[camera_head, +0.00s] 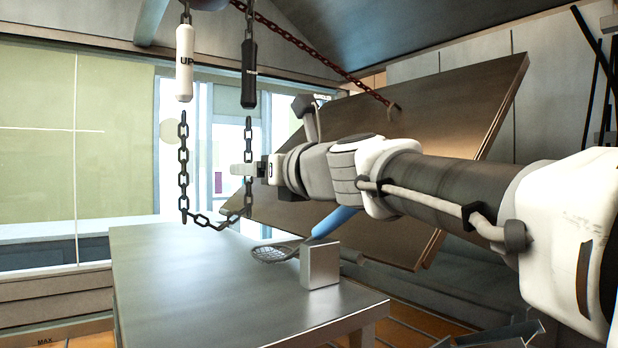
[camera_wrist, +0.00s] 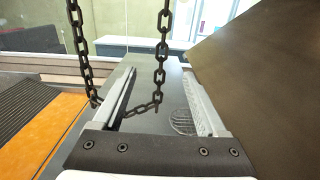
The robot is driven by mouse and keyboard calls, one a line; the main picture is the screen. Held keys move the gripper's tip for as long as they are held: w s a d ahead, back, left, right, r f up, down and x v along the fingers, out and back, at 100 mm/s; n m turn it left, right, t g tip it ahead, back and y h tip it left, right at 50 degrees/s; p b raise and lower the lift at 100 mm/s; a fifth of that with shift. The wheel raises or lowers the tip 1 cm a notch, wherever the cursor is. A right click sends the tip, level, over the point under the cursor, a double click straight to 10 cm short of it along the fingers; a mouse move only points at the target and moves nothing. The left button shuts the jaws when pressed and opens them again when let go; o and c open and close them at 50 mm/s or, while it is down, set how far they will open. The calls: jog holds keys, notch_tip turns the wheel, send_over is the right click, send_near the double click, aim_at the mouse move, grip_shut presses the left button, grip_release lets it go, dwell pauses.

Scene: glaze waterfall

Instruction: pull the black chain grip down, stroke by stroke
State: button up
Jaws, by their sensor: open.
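The black chain grip (camera_head: 249,75) hangs upright from a dark chain at the upper left of the head view. The white grip (camera_head: 184,64), marked "UP", hangs to its left. Below the grips, a loop of dark chain (camera_head: 183,178) hangs down. My gripper (camera_head: 238,170) is below the black grip, level with the lower chain. In the wrist view, my gripper (camera_wrist: 160,76) is open; one chain strand (camera_wrist: 162,62) appears between its fingers, and another strand hangs outside the left finger. Neither grip shows in the wrist view. Contact with the chain cannot be told.
A grey metal table (camera_head: 215,285) stands below, bearing a blue-handled strainer (camera_head: 275,252) and a metal block (camera_head: 320,265). A large tilted brown panel (camera_head: 450,110) stands behind my arm. A rusty red chain (camera_head: 300,40) runs from the top to this panel.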

jog(key=p, duration=1.4)
send_near(253, 74)
jog(key=x, duration=0.3)
jog(key=r, duration=0.1)
jog(key=x, duration=0.3)
jog(key=p+x, duration=0.1)
jog(key=x, duration=0.1)
jog(key=p+x, duration=0.1)
jog(key=x, duration=0.2)
jog(key=shift+w+a+f, duration=0.2)
jog(key=shift+f, duration=0.15)
grip_shut()
jog(key=shift+f, duration=0.15)
